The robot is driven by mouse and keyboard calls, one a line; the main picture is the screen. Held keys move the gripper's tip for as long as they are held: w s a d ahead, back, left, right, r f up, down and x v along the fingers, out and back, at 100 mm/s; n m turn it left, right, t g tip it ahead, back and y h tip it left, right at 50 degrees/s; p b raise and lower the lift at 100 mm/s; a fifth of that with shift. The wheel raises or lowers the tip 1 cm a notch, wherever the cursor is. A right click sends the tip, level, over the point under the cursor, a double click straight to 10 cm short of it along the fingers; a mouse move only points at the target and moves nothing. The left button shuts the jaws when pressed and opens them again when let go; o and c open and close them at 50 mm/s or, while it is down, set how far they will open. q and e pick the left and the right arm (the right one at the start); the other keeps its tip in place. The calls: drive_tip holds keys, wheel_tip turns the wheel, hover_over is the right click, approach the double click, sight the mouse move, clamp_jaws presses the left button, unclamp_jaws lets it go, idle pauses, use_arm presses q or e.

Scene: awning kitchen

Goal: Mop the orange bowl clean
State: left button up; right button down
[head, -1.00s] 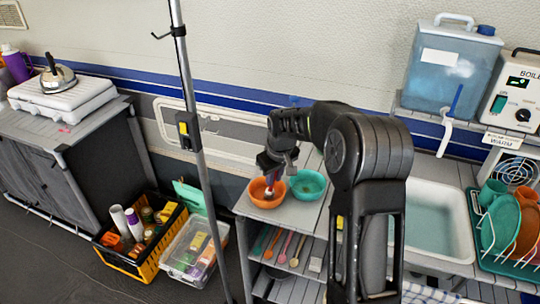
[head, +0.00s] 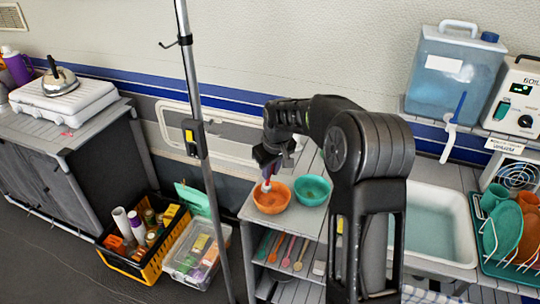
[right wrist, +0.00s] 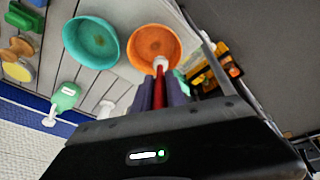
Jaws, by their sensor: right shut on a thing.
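The orange bowl (head: 275,204) stands upright at the left end of the counter, and it also shows in the right wrist view (right wrist: 140,54). My right gripper (head: 267,166) is over its far left side, shut on a thin red-handled mop (right wrist: 159,92) with a pale head (right wrist: 160,63). The mop points down, its head at the bowl's rim area; I cannot tell whether it touches the bowl. The inside of the bowl looks slightly darker in the middle, but any dirt is too small to make out. My left gripper is not in view.
A teal bowl (head: 310,198) stands right beside the orange one. A sink (head: 428,235) and a dish rack (head: 488,264) are to the right. A metal pole (head: 200,145) stands left of the counter. A yellow-black crate (head: 150,268) and a clear box (head: 190,262) are on the floor.

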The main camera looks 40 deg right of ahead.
drive_tip(key=shift+w+a+r+p, duration=0.15)
drive_tip(key=shift+r+p, duration=0.3)
drive_tip(key=shift+r, duration=1.55)
drive_tip(key=shift+f, duration=0.1)
